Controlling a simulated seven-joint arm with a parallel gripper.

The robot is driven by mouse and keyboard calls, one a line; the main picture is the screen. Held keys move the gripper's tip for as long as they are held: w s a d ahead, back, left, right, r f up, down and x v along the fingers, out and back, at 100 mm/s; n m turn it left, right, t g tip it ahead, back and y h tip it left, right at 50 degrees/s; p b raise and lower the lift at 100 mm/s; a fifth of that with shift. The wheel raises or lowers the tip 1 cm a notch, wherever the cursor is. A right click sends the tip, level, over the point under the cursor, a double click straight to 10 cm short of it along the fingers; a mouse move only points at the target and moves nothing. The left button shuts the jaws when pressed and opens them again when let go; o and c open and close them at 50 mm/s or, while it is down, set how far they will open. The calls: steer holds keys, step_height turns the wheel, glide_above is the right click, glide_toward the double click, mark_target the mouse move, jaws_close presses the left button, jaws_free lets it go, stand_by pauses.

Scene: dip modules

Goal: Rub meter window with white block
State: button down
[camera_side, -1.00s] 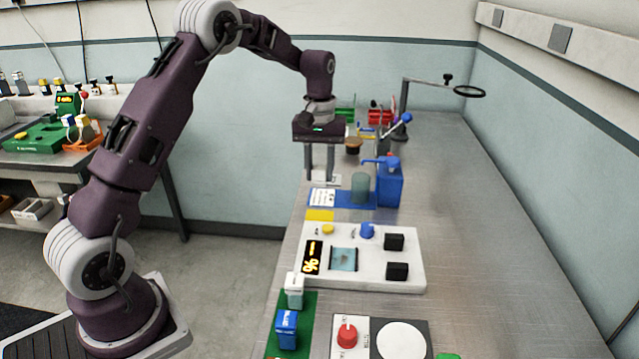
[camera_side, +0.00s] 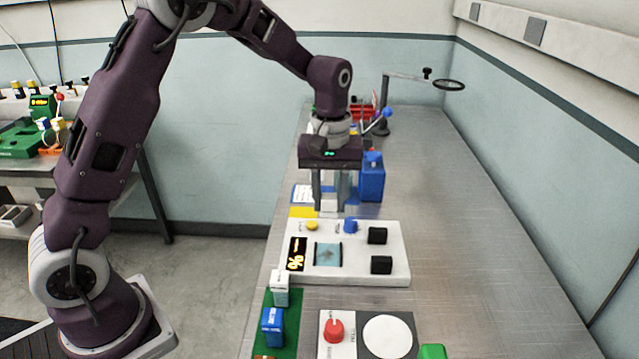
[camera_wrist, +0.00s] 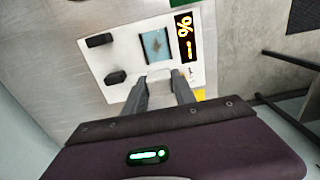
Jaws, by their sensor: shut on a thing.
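The meter is a white panel (camera_side: 398,255) with a glowing orange percent display (camera_side: 296,254) and a teal window (camera_side: 328,250) bearing a brownish smudge. The window also shows in the wrist view (camera_wrist: 155,44). My gripper (camera_side: 330,207) is above the panel's far edge, behind the window in the side view, pointing down. It is shut on a small white block (camera_wrist: 159,73), which shows between the fingertips in the wrist view. The block is apart from the window. In the side view the fingers mostly hide the block.
Black knobs (camera_side: 379,236), a blue knob (camera_side: 350,226) and a yellow button (camera_side: 312,226) stand on the panel. A blue bottle (camera_side: 372,180) is behind. In front are a blue box (camera_side: 272,327), a whitish box (camera_side: 280,290) and a red knob (camera_side: 334,330). The right of the table is clear.

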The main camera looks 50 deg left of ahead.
glide_above(328, 244)
steer(key=shift+w+a+f, duration=0.1)
steer(key=shift+w+f, duration=0.05)
steer(key=shift+f, duration=3.9)
steer(key=shift+s+d+r, duration=0.2)
steer(key=shift+s+d, duration=0.1)
steer(key=shift+d, duration=0.05)
steer(key=shift+s+d+f, duration=0.2)
steer(key=shift+s+d, duration=1.9)
steer(key=shift+w+a, duration=2.35)
steer(key=shift+a, duration=0.05)
steer(key=shift+w+a+r, duration=0.1)
steer(key=shift+w+r, duration=0.05)
steer(key=shift+r, duration=3.95)
